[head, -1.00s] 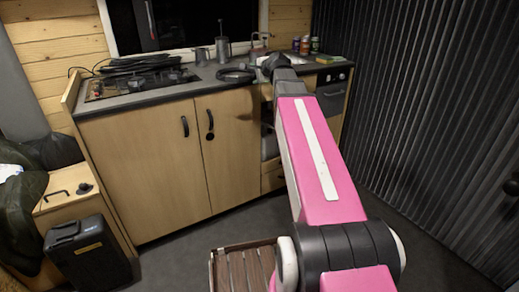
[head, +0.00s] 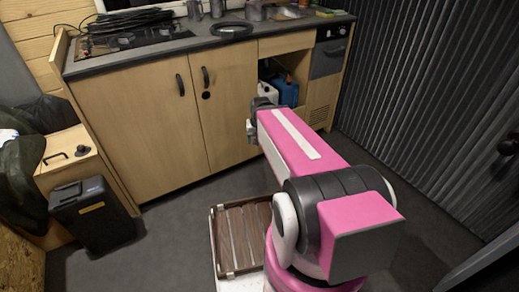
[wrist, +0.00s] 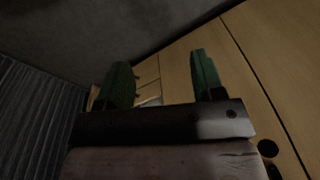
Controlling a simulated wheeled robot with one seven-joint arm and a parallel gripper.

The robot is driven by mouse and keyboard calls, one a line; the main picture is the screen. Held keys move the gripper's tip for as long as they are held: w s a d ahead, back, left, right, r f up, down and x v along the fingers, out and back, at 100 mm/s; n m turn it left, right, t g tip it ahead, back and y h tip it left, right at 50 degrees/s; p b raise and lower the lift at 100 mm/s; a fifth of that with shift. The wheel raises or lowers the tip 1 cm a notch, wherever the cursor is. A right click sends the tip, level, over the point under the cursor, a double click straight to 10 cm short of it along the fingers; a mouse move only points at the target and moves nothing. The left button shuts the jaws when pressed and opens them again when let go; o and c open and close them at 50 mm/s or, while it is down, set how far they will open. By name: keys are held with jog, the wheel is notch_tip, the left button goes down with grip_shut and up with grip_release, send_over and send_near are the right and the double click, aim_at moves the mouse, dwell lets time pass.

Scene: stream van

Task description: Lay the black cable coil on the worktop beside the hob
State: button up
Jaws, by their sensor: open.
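A black cable coil (head: 231,28) lies flat as a ring on the worktop (head: 190,44), right of the hob (head: 115,42) and near the front edge. A looser bundle of black cable (head: 130,20) lies across the back of the hob. My gripper (wrist: 162,80) is open, with two green fingers apart and nothing seen between them in the wrist view. In the head view it is below worktop height, in front of the cabinet, and its fingertips are hard to make out.
Metal mugs (head: 217,8) stand behind the coil. An open cabinet bay holds a blue container (head: 285,92). A slatted wooden crate (head: 243,238) is beside my base. A black case (head: 92,215) stands at left. The floor before the cabinet doors is clear.

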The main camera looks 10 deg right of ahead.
jog(key=s+f, duration=0.1)
jog(key=s+f+n+g, duration=0.1)
jog(key=s, duration=0.1)
jog(key=shift+f+h, duration=0.15)
jog(key=shift+h, duration=0.15)
jog(key=shift+c, duration=0.6)
jog(key=shift+s+d+f, duration=0.1)
jog(key=shift+s+f, duration=0.05)
jog(key=shift+s, duration=0.1)
jog(key=c, duration=0.6)
grip_shut()
jog(key=m+t+y, duration=0.6)
jog(key=m+t, duration=0.8)
jog(key=t, duration=0.3)
send_near(239, 34)
jog(key=x, duration=0.7)
jog(key=shift+w, duration=0.2)
